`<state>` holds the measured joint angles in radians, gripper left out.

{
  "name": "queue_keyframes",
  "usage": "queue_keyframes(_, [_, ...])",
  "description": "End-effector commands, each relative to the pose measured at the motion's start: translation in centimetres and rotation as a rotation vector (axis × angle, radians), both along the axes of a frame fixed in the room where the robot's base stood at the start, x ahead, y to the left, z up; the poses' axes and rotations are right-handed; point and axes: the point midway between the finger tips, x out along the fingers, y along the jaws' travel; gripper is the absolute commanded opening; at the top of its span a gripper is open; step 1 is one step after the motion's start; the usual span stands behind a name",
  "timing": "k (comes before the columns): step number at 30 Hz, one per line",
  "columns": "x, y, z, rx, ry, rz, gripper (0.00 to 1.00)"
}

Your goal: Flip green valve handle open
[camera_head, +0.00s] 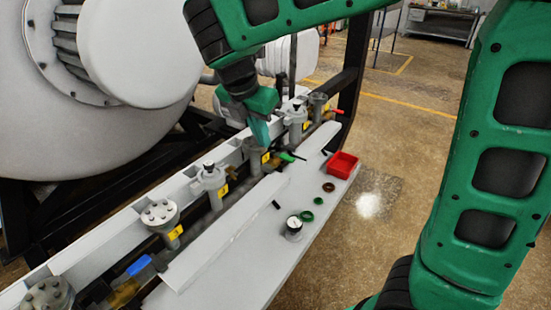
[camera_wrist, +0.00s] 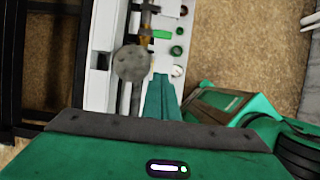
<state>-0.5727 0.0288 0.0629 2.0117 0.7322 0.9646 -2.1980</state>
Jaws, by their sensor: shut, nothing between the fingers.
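The green valve handle (camera_head: 287,157) sticks out from the pipe row toward the white shelf in the head view, with a dark tip. In the wrist view a small green bar (camera_wrist: 162,34), apparently the same handle, lies beyond my fingers, beside a brass-coloured fitting. My gripper (camera_head: 263,140) is shut and empty, with its teal fingers pointing down just left of and above the handle. The fingers also show in the wrist view (camera_wrist: 160,88). I cannot tell whether they touch the valve.
A blue handle (camera_head: 138,265) and a red handle (camera_head: 337,111) sit along the same pipe row. A red bin (camera_head: 342,165), a gauge (camera_head: 293,228), a green ring (camera_head: 307,216) and a brown ring (camera_head: 328,187) lie on the white shelf. A large grey vessel (camera_head: 70,120) stands at left.

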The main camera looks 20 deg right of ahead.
Motion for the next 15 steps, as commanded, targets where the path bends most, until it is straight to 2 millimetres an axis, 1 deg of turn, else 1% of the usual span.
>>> queue_keyframes(1, [0.1,-0.4,-1.0,-0.001,0.004,-0.001,0.00])
queue_keyframes(15, [2.0,-3.0,-9.2,0.000,0.004,-0.002,0.00])
